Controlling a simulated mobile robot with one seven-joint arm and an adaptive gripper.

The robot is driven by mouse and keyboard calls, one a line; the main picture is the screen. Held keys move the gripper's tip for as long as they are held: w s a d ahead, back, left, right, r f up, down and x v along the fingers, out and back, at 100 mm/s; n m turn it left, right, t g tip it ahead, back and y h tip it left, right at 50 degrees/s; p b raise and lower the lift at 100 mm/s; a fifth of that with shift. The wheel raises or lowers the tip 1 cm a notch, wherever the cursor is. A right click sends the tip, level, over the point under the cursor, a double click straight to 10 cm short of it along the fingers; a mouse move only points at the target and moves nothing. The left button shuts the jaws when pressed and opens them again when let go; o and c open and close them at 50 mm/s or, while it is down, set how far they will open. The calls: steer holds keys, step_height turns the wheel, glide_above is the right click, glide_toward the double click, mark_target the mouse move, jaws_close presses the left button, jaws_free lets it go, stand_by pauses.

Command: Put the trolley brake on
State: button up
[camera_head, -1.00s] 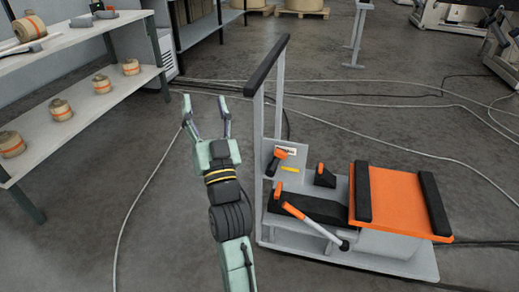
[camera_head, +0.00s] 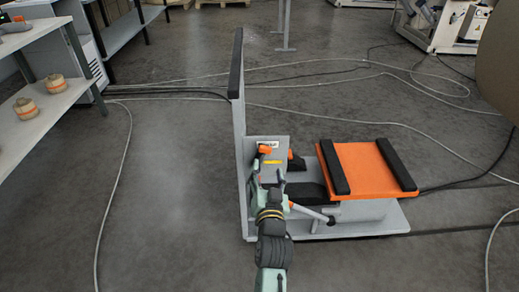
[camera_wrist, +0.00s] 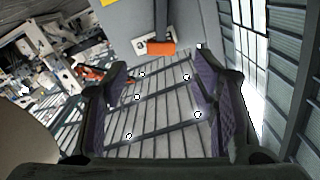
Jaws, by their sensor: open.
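The trolley (camera_head: 375,222) stands on the floor right of centre in the head view. It has a grey base, a tall post with a black top bar and an orange deck with black pads. Its upright grey panel (camera_head: 281,147) carries a small label, a yellow strip and an orange-ended lever (camera_head: 264,150). My gripper (camera_head: 267,180) is open and empty, just in front of this panel and below the lever. In the wrist view, an orange handle (camera_wrist: 161,47) lies ahead, beyond the fingertips and above the gap (camera_wrist: 165,95). I see no contact. Which lever is the brake is unclear.
A grey bar with a knob (camera_head: 312,213) slants beside my wrist on the trolley. Another orange-tipped part (camera_head: 296,161) stands right of the panel. Shelves (camera_head: 50,98) with rolls are at the left. Cables (camera_head: 123,170) cross the floor. A large brown roll (camera_head: 503,70) is at the right edge.

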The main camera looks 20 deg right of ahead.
mark_target(265, 152)
steer(key=p+x, duration=0.1)
steer(key=x, duration=0.9)
steer(key=shift+p, duration=0.4)
steer(key=shift+c, duration=0.5)
steer(key=shift+s, duration=0.1)
jaws_close()
